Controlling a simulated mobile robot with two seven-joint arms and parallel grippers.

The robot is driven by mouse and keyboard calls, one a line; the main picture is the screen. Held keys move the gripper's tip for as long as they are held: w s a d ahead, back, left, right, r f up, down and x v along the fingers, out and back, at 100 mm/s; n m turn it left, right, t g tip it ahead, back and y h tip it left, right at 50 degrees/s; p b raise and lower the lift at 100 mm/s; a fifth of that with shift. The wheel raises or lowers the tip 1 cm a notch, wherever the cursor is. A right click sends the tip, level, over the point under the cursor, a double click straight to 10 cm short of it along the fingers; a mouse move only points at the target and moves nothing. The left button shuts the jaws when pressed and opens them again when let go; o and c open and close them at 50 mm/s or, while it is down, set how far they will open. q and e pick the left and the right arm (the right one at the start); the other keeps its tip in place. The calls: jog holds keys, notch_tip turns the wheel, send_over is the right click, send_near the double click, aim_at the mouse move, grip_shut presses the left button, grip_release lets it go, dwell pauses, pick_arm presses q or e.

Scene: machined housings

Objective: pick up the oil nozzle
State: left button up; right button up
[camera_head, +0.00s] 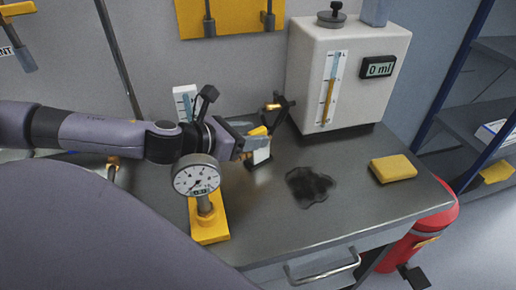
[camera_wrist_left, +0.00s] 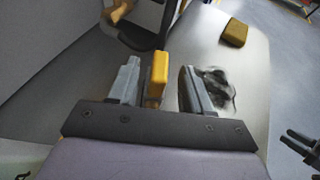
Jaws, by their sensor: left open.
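The oil nozzle appears to be the small piece with a yellow block-shaped grip (camera_head: 258,131), near the black holder on the bench; it also shows in the left wrist view (camera_wrist_left: 157,75). My left gripper (camera_head: 253,146) is open. In the left wrist view its two fingers (camera_wrist_left: 159,82) stand on either side of the yellow block, with a gap on the right; I cannot tell whether the left finger touches it. In the head view the gripper hides part of the piece. A dark part at the right edge of the left wrist view may be my right gripper (camera_wrist_left: 300,145).
A dial gauge (camera_head: 197,177) on a yellow base stands in front of my left gripper. A white oil tank (camera_head: 305,80) stands behind. A dark oil puddle (camera_head: 310,185) and a yellow sponge (camera_head: 393,168) lie to the right. A black stand (camera_head: 282,110) rises behind the gripper.

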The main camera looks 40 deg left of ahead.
aim_at(263, 133)
pick_arm(q)
jog(key=shift+x, duration=2.15)
jog(key=shift+a+f, duration=0.1)
grip_shut()
jog(key=shift+r, duration=0.2)
